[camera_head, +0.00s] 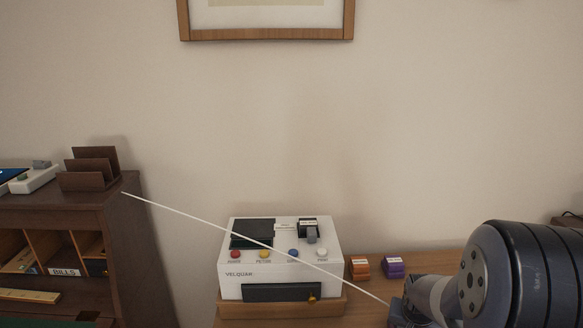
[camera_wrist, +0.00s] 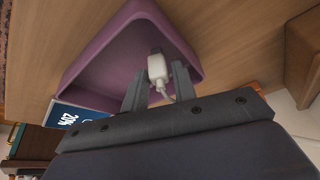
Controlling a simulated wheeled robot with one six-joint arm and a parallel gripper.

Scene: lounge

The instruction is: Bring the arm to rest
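My gripper (camera_wrist: 160,75) shows in the wrist view with its two dark fingers on either side of a small white plug (camera_wrist: 157,69). The fingers appear closed on it. A pale cable (camera_wrist: 165,94) leaves the plug toward the gripper body. In the head view my arm reaches in from the lower right, with the gripper low at the picture's bottom and its fingertips out of sight. There a white cable (camera_head: 245,242) runs straight from the dark cabinet's top to the gripper.
A purple three-sided tray (camera_wrist: 95,75) lies beyond the fingers, beside a blue screen (camera_wrist: 72,119). The white VELQUAN machine (camera_head: 285,268) stands on the wooden table (camera_head: 430,262), left of orange (camera_head: 359,267) and purple (camera_head: 393,266) blocks. A dark cabinet (camera_head: 128,230) stands left.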

